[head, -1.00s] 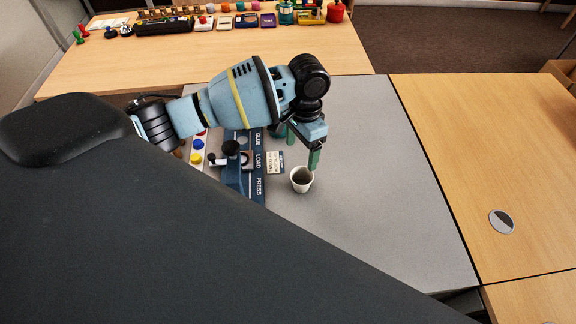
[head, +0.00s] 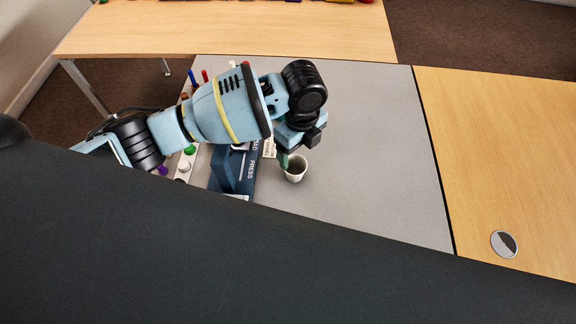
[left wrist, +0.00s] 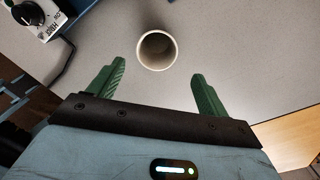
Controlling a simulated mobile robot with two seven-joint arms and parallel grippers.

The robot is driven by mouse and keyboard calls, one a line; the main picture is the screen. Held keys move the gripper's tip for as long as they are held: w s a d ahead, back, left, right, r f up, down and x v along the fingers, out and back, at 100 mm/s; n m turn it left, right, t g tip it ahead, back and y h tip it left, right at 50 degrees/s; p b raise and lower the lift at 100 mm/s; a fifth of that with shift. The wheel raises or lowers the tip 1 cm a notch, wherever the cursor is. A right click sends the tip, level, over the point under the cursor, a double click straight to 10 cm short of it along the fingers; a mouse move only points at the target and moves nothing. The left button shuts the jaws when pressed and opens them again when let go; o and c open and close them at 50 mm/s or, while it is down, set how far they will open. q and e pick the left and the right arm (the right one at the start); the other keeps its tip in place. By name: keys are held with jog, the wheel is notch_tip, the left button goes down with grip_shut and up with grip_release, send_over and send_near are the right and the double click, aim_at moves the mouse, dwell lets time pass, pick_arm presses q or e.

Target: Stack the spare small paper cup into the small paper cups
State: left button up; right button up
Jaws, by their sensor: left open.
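A small white paper cup (head: 295,169) stands upright on the grey table in the head view, and it looks empty. In the left wrist view the same cup (left wrist: 157,50) shows from above, its open mouth just beyond and between the fingertips. My left gripper (left wrist: 155,78) is open and empty, its two green fingers apart and not touching the cup. In the head view the left gripper (head: 284,160) is beside the cup, partly hidden by its own wrist. I see only one cup; no stack of cups shows. My right gripper is not in view.
A dark blue press board (head: 233,172) lies left of the cup, under my left arm. A light strip with coloured knobs (head: 184,166) is farther left. The grey table (head: 375,150) is clear right of the cup. A wooden table (head: 500,150) adjoins it.

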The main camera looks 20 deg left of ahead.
aim_at(295, 165)
pick_arm(q)
jog(key=shift+s+a+f, duration=0.1)
jog(key=shift+a+f, duration=0.05)
jog(key=shift+f, duration=1.15)
jog(key=shift+a+f, duration=0.15)
jog(key=shift+f, duration=1.2)
jog(key=shift+s+a+f, duration=0.1)
jog(key=shift+a+f, duration=0.05)
jog(key=shift+f, duration=1.15)
jog(key=shift+c, duration=0.4)
jog(key=c, duration=1)
jog(key=shift+c, duration=0.3)
jog(key=shift+w+r, duration=0.1)
notch_tip(295, 165, up, 10)
jog(key=shift+f, duration=0.1)
